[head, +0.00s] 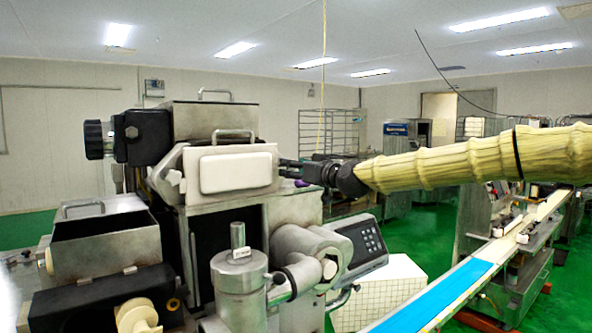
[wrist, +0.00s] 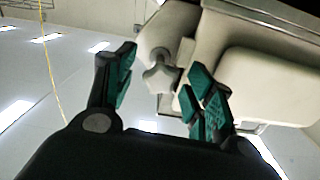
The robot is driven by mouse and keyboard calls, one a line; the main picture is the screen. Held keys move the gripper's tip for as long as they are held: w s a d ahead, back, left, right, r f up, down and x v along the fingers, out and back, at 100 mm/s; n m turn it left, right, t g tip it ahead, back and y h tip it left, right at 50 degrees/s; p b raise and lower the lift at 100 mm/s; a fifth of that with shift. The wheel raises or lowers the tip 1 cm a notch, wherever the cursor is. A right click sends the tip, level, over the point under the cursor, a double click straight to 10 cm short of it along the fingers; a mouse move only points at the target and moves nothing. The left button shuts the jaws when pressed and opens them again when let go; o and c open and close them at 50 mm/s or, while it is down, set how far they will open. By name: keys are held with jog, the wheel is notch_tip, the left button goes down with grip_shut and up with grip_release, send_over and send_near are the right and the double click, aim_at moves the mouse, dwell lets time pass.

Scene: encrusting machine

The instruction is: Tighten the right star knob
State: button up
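The right star knob (wrist: 160,76) is pale grey with rounded lobes. It shows in the wrist view beside the machine's cream-coloured cover (wrist: 270,85). My gripper (wrist: 168,70) is open, with green-padded fingers to the left and right of the knob in that view. Gaps show between the pads and the knob; I cannot tell how deep the knob sits between them. In the head view my gripper (head: 290,170) is at the right side of the cream cover (head: 236,172), and the right knob is hidden or too small to make out.
The encrusting machine has a steel hopper (head: 215,122) above and a control panel (head: 362,247) below my arm. A conveyor with a blue belt (head: 440,295) runs along the right. Open green floor (head: 425,215) lies behind it.

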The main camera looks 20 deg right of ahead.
jog(key=v, duration=1.2)
dwell(0.4)
dwell(0.5)
